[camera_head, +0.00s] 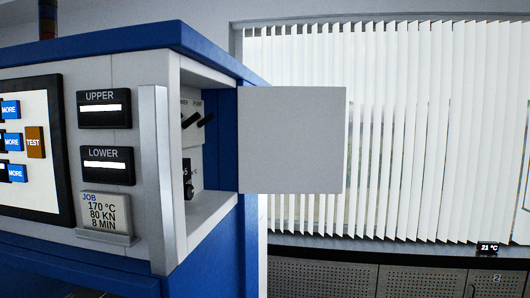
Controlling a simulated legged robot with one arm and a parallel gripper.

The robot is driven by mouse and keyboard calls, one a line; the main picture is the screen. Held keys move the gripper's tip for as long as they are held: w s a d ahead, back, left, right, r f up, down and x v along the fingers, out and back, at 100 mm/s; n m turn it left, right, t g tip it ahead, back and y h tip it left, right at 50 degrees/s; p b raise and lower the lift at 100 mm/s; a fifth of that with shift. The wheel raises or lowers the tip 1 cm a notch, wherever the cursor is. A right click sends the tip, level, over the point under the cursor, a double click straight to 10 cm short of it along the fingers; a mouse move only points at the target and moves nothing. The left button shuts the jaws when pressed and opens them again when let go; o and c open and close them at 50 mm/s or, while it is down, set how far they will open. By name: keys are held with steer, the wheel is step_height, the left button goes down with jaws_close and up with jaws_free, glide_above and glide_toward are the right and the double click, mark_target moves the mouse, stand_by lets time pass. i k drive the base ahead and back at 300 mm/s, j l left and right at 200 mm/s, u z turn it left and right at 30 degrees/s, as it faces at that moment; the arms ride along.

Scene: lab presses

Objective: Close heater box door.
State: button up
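The heater box (110,55) is a blue and white unit filling the left of the view. Its door (292,140) is a plain light grey panel at the right side of the box. The door stands open, swung out to the right from the box's right edge. A light vertical bar (160,180) stands on the front, left of the opening. My gripper is not in view.
UPPER (105,108) and LOWER (106,167) displays, a job card (105,213) and a screen (30,150) are on the front. Behind are window blinds (430,130) and a low perforated cabinet (400,280) with a small temperature display (487,248). Free space shows right of the door.

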mark_target(290, 140)
steer(key=u, duration=0.45)
steer(key=i+l+u, duration=0.1)
steer(key=u, duration=0.4)
steer(key=l+u, duration=0.15)
steer(key=u, duration=0.3)
steer(key=l+u, duration=0.15)
steer(key=u, duration=0.35)
steer(key=l+u, duration=0.25)
steer(key=l, duration=0.2)
steer(key=l+u, duration=0.3)
steer(key=k+l+u, duration=0.1)
steer(key=l+u, duration=0.15)
steer(key=l, duration=0.25)
steer(key=k+l+u, duration=0.25)
steer(key=l, duration=0.15)
steer(key=l+u, duration=0.3)
steer(key=l, duration=0.15)
steer(key=k+l+u, duration=0.25)
steer(key=k+l, duration=0.3)
steer(key=l, duration=0.15)
steer(key=k+l, duration=0.25)
steer(key=l, duration=0.2)
steer(key=k+l, duration=0.3)
steer(key=l, duration=0.15)
steer(key=k+l+u, duration=0.1)
steer(key=k+l, duration=0.2)
steer(key=l, duration=0.15)
steer(key=l+z, duration=0.35)
steer(key=k+j, duration=0.05)
